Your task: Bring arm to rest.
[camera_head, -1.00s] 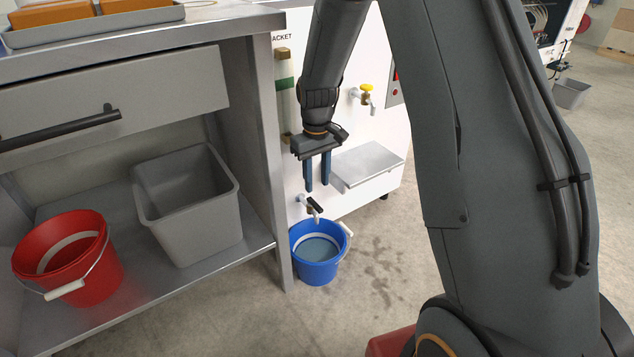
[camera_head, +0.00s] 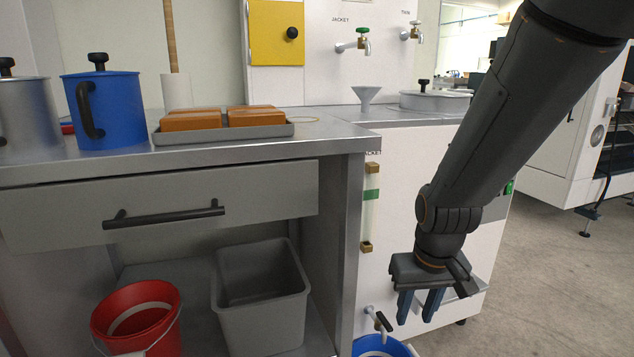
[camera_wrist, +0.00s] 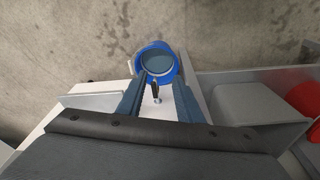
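My gripper (camera_head: 420,306) hangs pointing down in front of the white machine panel (camera_head: 400,200), its two blue-grey fingers apart with nothing between them. The wrist view also shows my gripper (camera_wrist: 158,108) with its fingers spread. Beyond the fingertips the blue bucket (camera_wrist: 157,62) stands on the floor, holding bluish liquid. In the head view only the rim of the blue bucket (camera_head: 385,346) shows at the bottom edge, below a small drain tap (camera_head: 380,320).
A steel counter (camera_head: 340,133) with a drawer stands at left. A red bucket (camera_head: 140,318) and a grey bin (camera_head: 262,300) are on its lower shelf. A tray (camera_head: 270,131) and a blue pot (camera_head: 105,112) stand on top. Open floor (camera_head: 550,270) lies at right.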

